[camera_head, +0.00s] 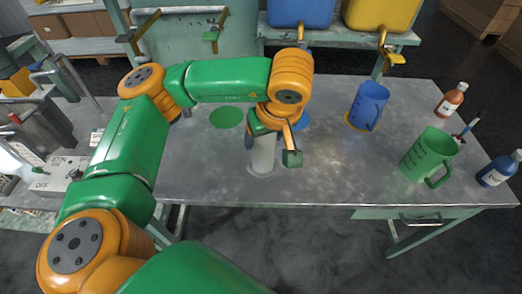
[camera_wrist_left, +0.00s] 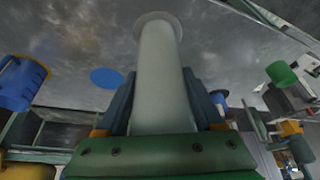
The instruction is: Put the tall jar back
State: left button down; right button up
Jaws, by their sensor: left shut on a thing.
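The tall jar is a pale, frosted cylinder (camera_head: 263,157) with a wider rim at its lower end. It is upright near the middle of the table, left of the blue jug. My left gripper (camera_head: 271,146) is shut on its upper part, and the arm hides its top. In the left wrist view the jar (camera_wrist_left: 160,75) runs between the two fingers to its flared end. I cannot tell whether that end touches the table. A blue disc (camera_head: 303,122) lies behind the jar to the right, partly hidden by the gripper. My right gripper is in neither view.
A blue jug (camera_head: 368,106) stands on an orange disc (camera_head: 349,124). A green jug (camera_head: 428,155) and bottles stand at the right. A switch box (camera_head: 68,172) is at the left. The table's front middle is clear.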

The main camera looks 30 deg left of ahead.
pick_arm(q)
jog(key=w+a+r+b+x, duration=0.1)
jog(key=w+x, duration=0.1)
jog(key=x, duration=0.9)
jog(key=shift+a+f, duration=0.3)
jog(key=shift+f, duration=0.1)
jog(key=shift+w, duration=0.1)
jog(key=shift+f+b, duration=0.2)
jog(key=shift+b, duration=0.1)
grip_release()
jog(key=shift+r, duration=0.15)
